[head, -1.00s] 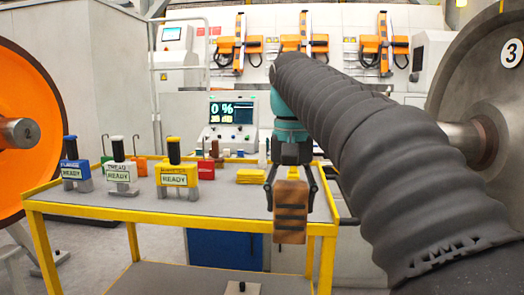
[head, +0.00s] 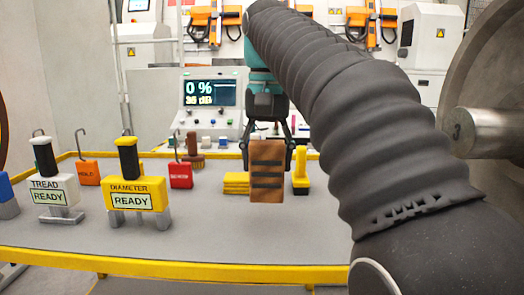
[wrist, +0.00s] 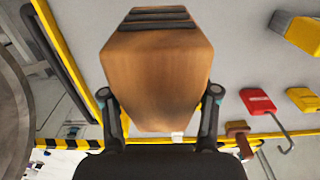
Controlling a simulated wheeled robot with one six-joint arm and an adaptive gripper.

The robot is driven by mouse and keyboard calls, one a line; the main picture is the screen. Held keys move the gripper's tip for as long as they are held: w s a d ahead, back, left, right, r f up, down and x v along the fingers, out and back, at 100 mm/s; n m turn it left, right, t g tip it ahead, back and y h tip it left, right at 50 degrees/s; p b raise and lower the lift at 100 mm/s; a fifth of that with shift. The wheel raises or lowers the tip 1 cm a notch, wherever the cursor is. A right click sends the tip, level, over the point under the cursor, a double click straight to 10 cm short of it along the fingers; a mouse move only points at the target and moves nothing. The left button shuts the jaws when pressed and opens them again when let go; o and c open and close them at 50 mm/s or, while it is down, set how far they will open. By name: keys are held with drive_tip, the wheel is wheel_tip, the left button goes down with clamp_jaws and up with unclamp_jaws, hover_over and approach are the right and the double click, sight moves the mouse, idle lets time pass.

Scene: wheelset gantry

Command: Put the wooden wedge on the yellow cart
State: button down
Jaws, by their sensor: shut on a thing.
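The wooden wedge (head: 267,172) is a brown block with dark stripes. My gripper (head: 268,150) is shut on it, with one finger on each side, and holds it upright in front of the cart's grey top in the head view. In the wrist view the wedge (wrist: 158,75) fills the middle between the fingers (wrist: 160,115). The yellow cart (head: 200,272) has a grey top with a yellow rim. I cannot tell the exact gap between the wedge and the cart top.
A monitor console (head: 211,105) stands behind. The front right of the top is clear.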

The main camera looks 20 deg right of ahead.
sight(267, 190)
drive_tip(key=shift+s+f, duration=0.1)
drive_tip(key=shift+f, duration=3.15)
drive_tip(key=shift+f+b, duration=0.55)
drive_tip(key=shift+b, duration=0.05)
drive_tip(key=shift+c, duration=1.1)
unclamp_jaws()
